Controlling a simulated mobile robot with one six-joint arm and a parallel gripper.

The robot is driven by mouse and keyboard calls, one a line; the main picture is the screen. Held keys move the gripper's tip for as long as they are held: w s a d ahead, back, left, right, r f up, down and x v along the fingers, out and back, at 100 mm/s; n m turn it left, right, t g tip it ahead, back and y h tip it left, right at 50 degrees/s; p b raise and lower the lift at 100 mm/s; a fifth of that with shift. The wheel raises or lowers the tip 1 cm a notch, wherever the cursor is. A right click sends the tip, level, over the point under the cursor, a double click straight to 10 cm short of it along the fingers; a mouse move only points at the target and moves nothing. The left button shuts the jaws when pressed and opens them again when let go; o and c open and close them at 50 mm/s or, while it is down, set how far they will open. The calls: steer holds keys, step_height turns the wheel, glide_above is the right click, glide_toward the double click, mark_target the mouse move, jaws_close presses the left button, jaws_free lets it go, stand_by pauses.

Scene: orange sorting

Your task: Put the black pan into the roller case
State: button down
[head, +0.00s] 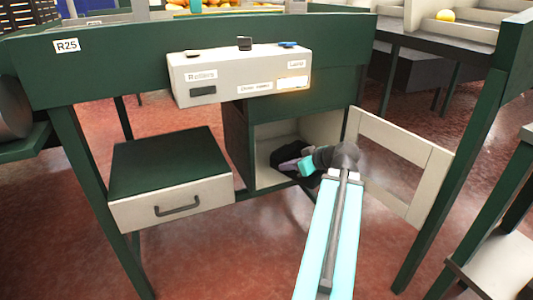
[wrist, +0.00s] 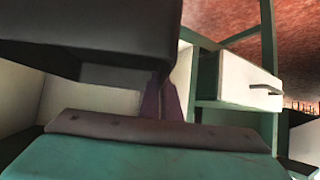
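The open pale-lined cabinet (head: 265,136) under the green table appears to be the roller case; no label on it shows. The black pan (head: 286,152) is a dark shape inside its opening, partly hidden by my wrist. In the wrist view the pan (wrist: 95,35) fills the upper left as a large dark body. My gripper (head: 279,168) reaches into the opening at the pan. In the wrist view its purple-grey fingers (wrist: 162,98) are close together at the pan's lower right edge and appear shut on it. The fingertips are hidden.
The cabinet door (head: 400,145) stands open to the right of my arm. A drawer unit (head: 172,200) with a green top is at the left. A control box (head: 238,75) sits above on the table front. Table legs stand on both sides; red floor is clear in front.

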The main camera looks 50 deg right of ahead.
steer(key=shift+w+d+p, duration=0.25)
steer(key=shift+w+p, duration=0.3)
steer(key=shift+p, duration=0.25)
steer(key=shift+w+d+f+b, duration=0.35)
steer(key=shift+w+d+b, duration=0.65)
steer(key=shift+w, duration=1.55)
steer(key=shift+w+d+f+b, duration=0.4)
steer(key=shift+w+d+b, duration=0.55)
steer(key=shift+w, duration=1.65)
steer(key=shift+w+d+f+b, duration=0.35)
steer(key=shift+w+d+b, duration=0.6)
steer(key=shift+w, duration=1.6)
steer(key=shift+d, duration=0.2)
step_height(320, 180, down, 5)
steer(key=shift+r+b, duration=0.15)
steer(key=shift+b, duration=0.85)
steer(key=shift+w+b, duration=0.15)
steer(key=shift+b, duration=0.15)
